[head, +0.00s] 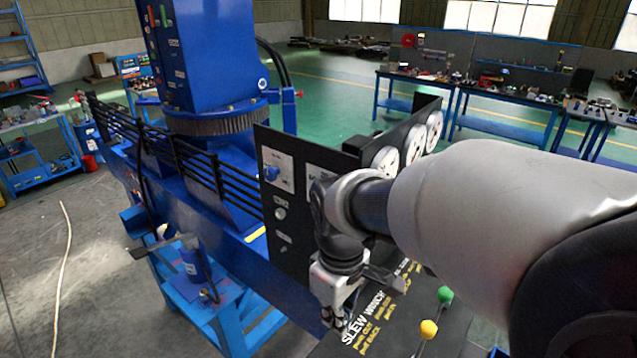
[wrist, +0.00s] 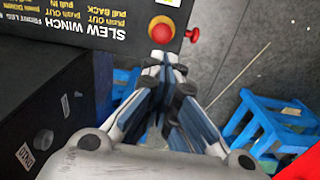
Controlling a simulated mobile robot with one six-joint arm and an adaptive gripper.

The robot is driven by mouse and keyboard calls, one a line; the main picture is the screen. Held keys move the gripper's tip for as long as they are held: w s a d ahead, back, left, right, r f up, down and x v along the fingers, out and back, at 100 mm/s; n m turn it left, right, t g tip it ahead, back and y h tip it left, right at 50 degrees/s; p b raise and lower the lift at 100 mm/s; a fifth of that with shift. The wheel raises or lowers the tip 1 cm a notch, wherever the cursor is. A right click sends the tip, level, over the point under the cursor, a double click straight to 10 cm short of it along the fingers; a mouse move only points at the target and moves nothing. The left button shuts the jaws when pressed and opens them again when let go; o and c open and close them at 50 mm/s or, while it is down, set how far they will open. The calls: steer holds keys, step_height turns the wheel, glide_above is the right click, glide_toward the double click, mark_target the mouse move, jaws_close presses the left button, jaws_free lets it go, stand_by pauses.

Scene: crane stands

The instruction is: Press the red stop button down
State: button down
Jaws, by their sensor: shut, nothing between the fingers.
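The red stop button (wrist: 162,30) shows in the wrist view as a round red cap on a yellow base, near the edge of the black panel (wrist: 100,18). My gripper (wrist: 163,62) is shut and empty, with its fingertips just below the button in that picture. I cannot tell how far they stand above it or whether they touch it. In the head view my gripper (head: 336,318) hangs over the corner of the black panel lettered SLEW WINCH (head: 375,325). The button cannot be made out in the head view.
A second red knob (wrist: 192,34) sticks out from the panel's side. Green (head: 445,294) and yellow (head: 429,328) lever knobs stand on the panel. An upright black panel with gauges (head: 410,145) rises behind my gripper. A blue stool (wrist: 265,115) stands on the floor below.

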steer(key=shift+w+a, duration=0.25)
steer(key=shift+a, duration=0.1)
steer(key=shift+d, duration=0.1)
step_height(320, 180, down, 14)
steer(key=shift+r, duration=0.1)
stand_by(0.4)
